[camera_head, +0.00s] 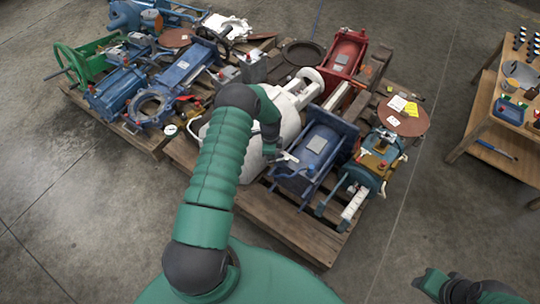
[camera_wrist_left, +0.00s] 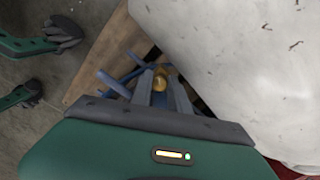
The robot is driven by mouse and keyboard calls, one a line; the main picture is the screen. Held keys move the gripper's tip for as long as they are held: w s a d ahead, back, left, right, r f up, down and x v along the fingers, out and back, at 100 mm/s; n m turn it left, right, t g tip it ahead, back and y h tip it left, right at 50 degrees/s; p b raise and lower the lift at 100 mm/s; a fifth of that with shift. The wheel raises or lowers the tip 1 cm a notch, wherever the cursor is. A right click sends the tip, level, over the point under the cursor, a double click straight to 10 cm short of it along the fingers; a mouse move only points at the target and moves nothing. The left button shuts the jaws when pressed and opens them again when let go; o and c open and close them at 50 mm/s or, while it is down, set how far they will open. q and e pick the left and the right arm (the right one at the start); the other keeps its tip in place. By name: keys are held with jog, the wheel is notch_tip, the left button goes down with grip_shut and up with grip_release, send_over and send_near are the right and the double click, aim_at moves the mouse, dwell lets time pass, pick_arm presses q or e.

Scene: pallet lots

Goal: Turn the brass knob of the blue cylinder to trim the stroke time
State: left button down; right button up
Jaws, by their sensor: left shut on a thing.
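The blue cylinder (camera_head: 317,142) lies on the wooden pallet, right of my left forearm in the head view. Its brass knob (camera_wrist_left: 161,77) shows in the left wrist view, between the fingers of my left gripper (camera_wrist_left: 165,90). The gripper is shut on the knob. In the head view my left gripper (camera_head: 285,157) reaches the cylinder's left end, and the knob there is too small and covered to make out. My right gripper (camera_head: 428,284) is low at the right of the head view, away from the pallet; its jaws are unclear.
A white covered bulk (camera_wrist_left: 245,60) is close beside the left gripper. A red cylinder (camera_head: 345,52), a teal-and-yellow valve (camera_head: 376,158) and a rusty disc (camera_head: 403,116) crowd the pallet (camera_head: 290,228). A wooden table (camera_head: 480,118) stands right, with clear floor between.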

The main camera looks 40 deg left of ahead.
pick_arm(q)
jog(key=shift+w+d+r, duration=0.1)
jog(key=shift+w+d, duration=0.05)
jog(key=shift+w, duration=0.1)
jog(key=c, duration=1.4)
grip_release()
jog(key=shift+c, duration=0.2)
jog(key=shift+o, duration=0.9)
jog(key=shift+s, duration=0.1)
notch_tip(320, 180, up, 17)
jog(key=p, duration=0.6)
